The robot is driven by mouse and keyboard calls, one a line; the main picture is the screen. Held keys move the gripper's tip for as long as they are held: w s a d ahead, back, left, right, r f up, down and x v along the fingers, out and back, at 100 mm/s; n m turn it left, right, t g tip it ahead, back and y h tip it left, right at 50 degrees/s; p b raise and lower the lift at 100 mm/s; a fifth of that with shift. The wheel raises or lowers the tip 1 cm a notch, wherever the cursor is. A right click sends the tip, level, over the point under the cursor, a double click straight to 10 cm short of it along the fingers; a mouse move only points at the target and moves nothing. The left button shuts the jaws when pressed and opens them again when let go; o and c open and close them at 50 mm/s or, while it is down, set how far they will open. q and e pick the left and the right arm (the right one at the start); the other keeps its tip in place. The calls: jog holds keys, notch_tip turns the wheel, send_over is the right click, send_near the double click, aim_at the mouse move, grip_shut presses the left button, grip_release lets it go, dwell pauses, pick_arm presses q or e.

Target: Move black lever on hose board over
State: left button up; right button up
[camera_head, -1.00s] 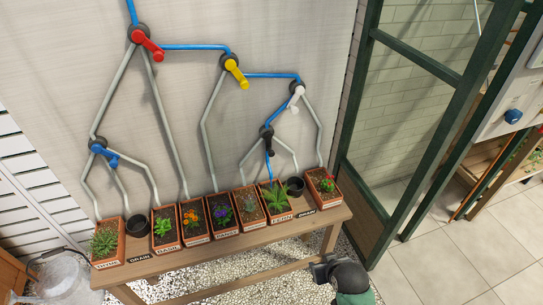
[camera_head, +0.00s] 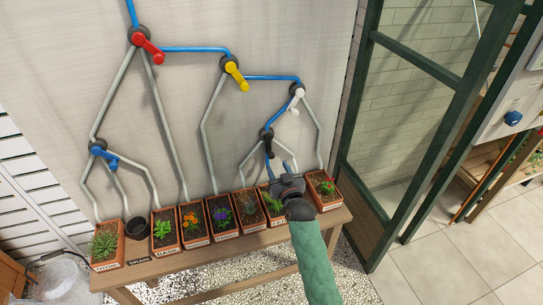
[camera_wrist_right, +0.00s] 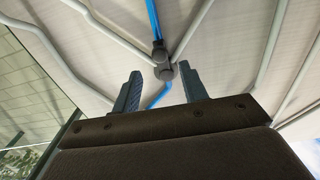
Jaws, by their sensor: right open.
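The black lever (camera_head: 268,145) sits on its round pivot on the hose board (camera_head: 185,90), below the white lever (camera_head: 297,95), and hangs downward. My right gripper (camera_head: 281,167) is open and empty, just below the black lever and above the planters at the right end of the bench. In the right wrist view the black lever (camera_wrist_right: 163,68) shows ahead, between the two spread fingertips (camera_wrist_right: 161,82), and it appears apart from them. A blue hose runs into its valve and another leaves it. My left gripper is not in view.
Red (camera_head: 148,46), yellow (camera_head: 236,74) and blue (camera_head: 105,154) levers sit elsewhere on the board. Several planters stand on the wooden bench (camera_head: 165,266) below. A green-framed glass door (camera_head: 410,110) is at the right. The board around the black lever is open apart from hoses.

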aim_at(272, 157)
jog(key=p+x, duration=0.2)
jog(key=x, duration=0.4)
jog(key=shift+w+r, duration=0.1)
jog(key=shift+w, duration=0.1)
jog(key=shift+w+a, duration=0.25)
jog(key=shift+w, duration=0.35)
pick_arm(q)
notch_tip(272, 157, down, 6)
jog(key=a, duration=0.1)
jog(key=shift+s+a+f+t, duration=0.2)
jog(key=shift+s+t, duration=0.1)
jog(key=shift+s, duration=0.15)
pick_arm(e)
jog(key=shift+c, duration=0.4)
grip_shut()
